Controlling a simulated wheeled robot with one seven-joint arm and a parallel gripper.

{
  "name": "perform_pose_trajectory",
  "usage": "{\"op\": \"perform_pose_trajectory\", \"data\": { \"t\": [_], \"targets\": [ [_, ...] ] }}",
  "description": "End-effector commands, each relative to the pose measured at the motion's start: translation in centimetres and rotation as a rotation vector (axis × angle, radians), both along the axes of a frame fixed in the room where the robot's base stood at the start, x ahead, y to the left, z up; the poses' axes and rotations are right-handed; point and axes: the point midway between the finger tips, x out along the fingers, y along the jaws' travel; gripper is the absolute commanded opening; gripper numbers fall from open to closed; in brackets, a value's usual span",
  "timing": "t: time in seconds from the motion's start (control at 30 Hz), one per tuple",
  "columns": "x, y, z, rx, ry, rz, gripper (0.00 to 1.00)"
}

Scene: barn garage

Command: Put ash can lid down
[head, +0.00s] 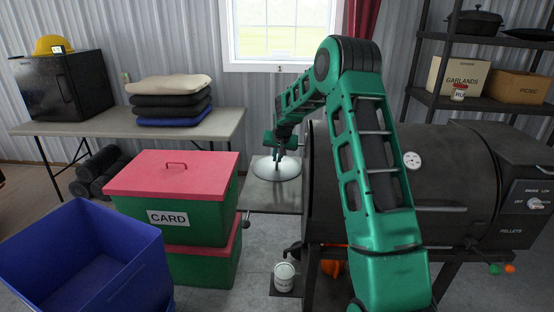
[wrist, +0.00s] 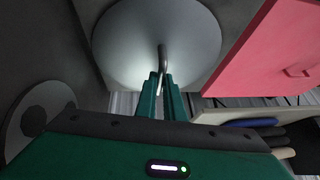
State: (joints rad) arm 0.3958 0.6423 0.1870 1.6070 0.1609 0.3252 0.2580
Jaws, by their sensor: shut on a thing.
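The ash can lid is a round silver disc (head: 276,169) at the left side shelf (head: 262,196) of the black grill. In the wrist view the lid (wrist: 125,45) fills the top middle, with a thin bent handle (wrist: 163,56). My gripper (head: 279,157) is above the lid, and in the wrist view its green fingers (wrist: 160,80) are shut on that handle. The lid looks roughly level. I cannot tell whether it touches the shelf or hangs just above it. A small pale can (head: 284,276) stands low beside the grill.
The black grill (head: 455,165) stands right of the lid. Green boxes with a red lid (head: 172,172) stand close on the left, with a blue bin (head: 85,255) in front. A table (head: 95,125) holds folded cushions (head: 171,102). A shelf rack (head: 423,95) stands behind.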

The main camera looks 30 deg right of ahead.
Motion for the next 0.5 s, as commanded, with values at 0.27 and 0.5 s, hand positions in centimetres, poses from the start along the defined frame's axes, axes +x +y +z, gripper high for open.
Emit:
{"op": "perform_pose_trajectory", "data": {
  "t": [0.27,0.5],
  "targets": [
    [-0.01,-0.02,-0.13,0.000,0.000,0.000,0.27],
    [-0.04,-0.06,0.11,0.000,0.000,-0.001,0.27]
  ]
}}
